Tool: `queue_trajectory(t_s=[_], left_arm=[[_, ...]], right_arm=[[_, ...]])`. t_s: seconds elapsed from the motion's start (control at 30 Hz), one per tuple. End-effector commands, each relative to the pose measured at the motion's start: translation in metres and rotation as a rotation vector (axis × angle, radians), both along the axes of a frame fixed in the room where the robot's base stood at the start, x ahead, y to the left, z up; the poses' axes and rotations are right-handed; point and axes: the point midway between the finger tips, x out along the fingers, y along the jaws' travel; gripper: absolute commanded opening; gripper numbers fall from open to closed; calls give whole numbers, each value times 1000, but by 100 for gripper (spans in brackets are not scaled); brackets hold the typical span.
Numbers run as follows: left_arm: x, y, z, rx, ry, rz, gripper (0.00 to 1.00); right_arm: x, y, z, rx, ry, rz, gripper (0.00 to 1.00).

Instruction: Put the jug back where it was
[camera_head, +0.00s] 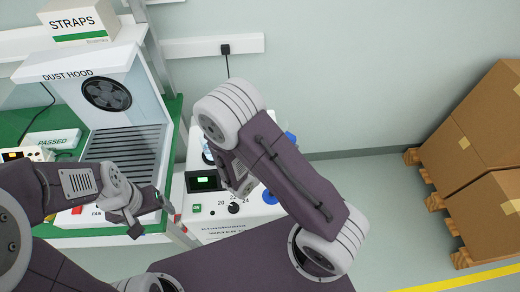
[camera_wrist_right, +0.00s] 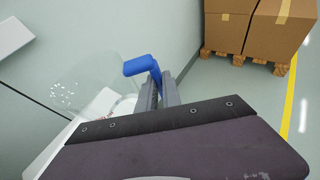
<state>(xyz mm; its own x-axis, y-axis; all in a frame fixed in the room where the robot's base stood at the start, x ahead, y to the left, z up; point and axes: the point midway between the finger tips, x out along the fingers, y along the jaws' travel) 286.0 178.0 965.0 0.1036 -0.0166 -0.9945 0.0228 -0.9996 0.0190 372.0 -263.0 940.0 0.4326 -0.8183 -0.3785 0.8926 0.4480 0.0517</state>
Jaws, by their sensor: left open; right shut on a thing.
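The jug (camera_wrist_right: 85,92) shows in the right wrist view as a clear, see-through body with a blue handle (camera_wrist_right: 143,66). My right gripper (camera_wrist_right: 160,90) is shut on the blue handle. In the head view my right arm covers most of the jug, and only blue bits show beside the arm. The jug is over or beside a white machine (camera_head: 215,220) with a small green-lit display and a dial; I cannot tell whether it touches it. My left gripper (camera_head: 150,212) is open and empty, in front of the dust hood, left of the machine.
The dust hood (camera_head: 75,62) with a slatted grille stands on a green bench (camera_head: 178,112) at left, with a straps box (camera_head: 78,22) above. Cardboard boxes (camera_head: 485,140) on pallets stand at right. The floor (camera_head: 385,215) between the machine and boxes is clear.

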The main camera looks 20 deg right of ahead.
Motion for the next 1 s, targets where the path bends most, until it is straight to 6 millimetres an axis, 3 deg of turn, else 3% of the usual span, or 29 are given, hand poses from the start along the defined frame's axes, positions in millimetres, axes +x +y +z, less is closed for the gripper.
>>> queue_trajectory(t_s=[0.3, 0.5, 0.73, 1.0], left_arm=[[0, 0, 4, 0, 0, 0, 81], [0, 0, 5, 0, 0, 0, 81], [0, 0, 5, 0, 0, 0, 81], [0, 0, 6, 0, 0, 0, 81]], right_arm=[[49, 34, -35, 0, -2, 0, 0], [70, 49, -52, 0, -1, 0, 0], [75, 53, -57, -2, 1, 1, 0], [75, 53, -94, -2, 1, 1, 0]])
